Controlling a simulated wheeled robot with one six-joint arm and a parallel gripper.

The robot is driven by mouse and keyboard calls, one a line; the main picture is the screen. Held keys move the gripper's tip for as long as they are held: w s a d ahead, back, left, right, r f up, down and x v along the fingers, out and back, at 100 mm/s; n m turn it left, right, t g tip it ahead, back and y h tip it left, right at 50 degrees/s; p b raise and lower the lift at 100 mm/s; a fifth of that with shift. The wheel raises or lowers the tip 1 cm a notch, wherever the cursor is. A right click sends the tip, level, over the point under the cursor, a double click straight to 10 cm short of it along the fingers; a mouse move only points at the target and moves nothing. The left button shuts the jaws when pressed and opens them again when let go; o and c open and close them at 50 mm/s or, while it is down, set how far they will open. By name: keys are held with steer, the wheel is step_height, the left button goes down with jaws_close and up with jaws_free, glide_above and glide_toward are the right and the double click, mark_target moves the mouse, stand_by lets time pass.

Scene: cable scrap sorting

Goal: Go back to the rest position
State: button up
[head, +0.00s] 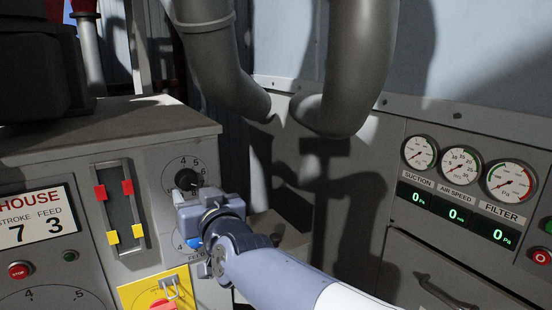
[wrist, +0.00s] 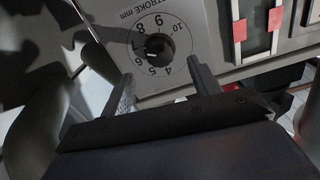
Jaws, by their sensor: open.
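My gripper (head: 181,202) is at the front of the grey control panel (head: 75,160), close to the black stroke knob (head: 187,179) in the head view. In the wrist view my gripper (wrist: 160,80) is open, with its two fingers apart and nothing between them. The stroke knob (wrist: 158,49) shows beyond the fingertips, inside a numbered dial marked STROKE mm. The fingers do not appear to touch it. The gripper's body hides part of the lower feed dial in the head view.
A slotted gauge with red and yellow markers (head: 120,210) is left of the dial. A yellow plate with a lockout (head: 160,293) sits below. Large grey pipes (head: 215,55) hang behind. A gauge panel (head: 460,200) stands at right, reading 0 on its displays.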

steer(key=shift+v, duration=1.55)
steer(key=shift+d+r, duration=0.1)
